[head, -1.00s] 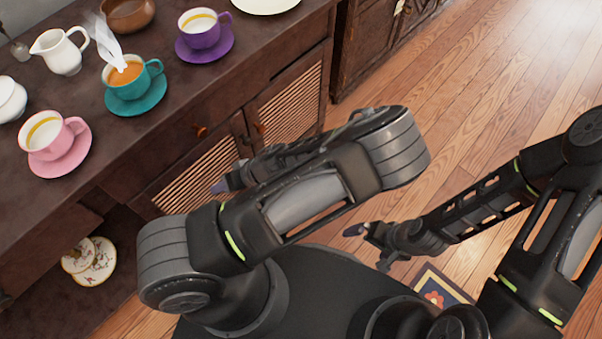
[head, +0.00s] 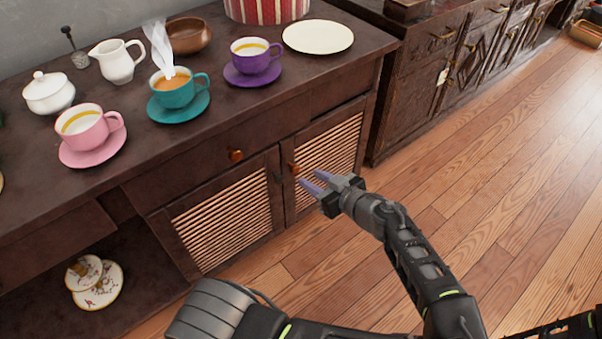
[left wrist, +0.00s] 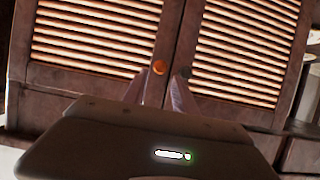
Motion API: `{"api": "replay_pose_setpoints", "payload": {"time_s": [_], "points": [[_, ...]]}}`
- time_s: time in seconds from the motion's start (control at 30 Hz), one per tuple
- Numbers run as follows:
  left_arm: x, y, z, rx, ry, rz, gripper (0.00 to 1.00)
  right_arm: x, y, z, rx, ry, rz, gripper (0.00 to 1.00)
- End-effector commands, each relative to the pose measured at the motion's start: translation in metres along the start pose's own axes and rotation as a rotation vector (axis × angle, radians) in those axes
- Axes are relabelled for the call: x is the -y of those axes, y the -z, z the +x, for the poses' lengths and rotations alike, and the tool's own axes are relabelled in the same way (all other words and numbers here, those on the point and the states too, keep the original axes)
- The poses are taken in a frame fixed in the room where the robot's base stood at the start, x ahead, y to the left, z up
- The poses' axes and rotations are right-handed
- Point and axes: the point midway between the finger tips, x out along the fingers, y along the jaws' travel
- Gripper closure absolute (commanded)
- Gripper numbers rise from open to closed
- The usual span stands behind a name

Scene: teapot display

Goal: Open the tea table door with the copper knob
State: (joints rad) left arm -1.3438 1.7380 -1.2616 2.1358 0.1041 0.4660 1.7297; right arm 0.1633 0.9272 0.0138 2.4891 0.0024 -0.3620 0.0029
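The copper knob (head: 294,169) sits near the left edge of the right slatted door (head: 326,160) of the tea table; this door looks closed. My left gripper (head: 312,180) is open and empty, with its fingertips just in front of and slightly right of the knob in the head view. In the left wrist view the copper knob (left wrist: 159,67) appears between the two spread fingertips (left wrist: 160,77); no contact is visible. The left slatted door (head: 222,221) is also closed and has a dark knob (left wrist: 186,71). My right gripper is out of view.
A similar copper-coloured knob (head: 236,155) is on the drawer above. The tabletop holds a pink cup (head: 86,128), a teal cup (head: 176,92) and a purple cup (head: 252,57). A dark cabinet (head: 425,85) stands at right. The wooden floor (head: 480,190) before the doors is clear.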

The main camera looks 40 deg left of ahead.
Motion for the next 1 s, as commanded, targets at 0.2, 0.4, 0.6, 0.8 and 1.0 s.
{"api": "replay_pose_setpoints", "payload": {"time_s": [0.2,0.4,0.6,0.8,1.0], "points": [[0.002,-0.002,0.036,0.0,0.005,0.0,0.67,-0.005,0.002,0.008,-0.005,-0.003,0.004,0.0],[0.001,-0.002,0.058,0.001,0.002,0.001,0.67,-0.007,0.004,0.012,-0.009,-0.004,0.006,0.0],[0.0,-0.001,0.062,0.001,0.0,0.001,0.67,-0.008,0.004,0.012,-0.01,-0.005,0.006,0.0],[0.001,-0.001,0.061,0.001,0.0,0.001,0.72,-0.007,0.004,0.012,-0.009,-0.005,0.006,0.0],[0.001,-0.001,0.061,0.001,0.0,0.002,0.89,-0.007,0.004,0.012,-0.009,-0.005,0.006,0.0]]}}
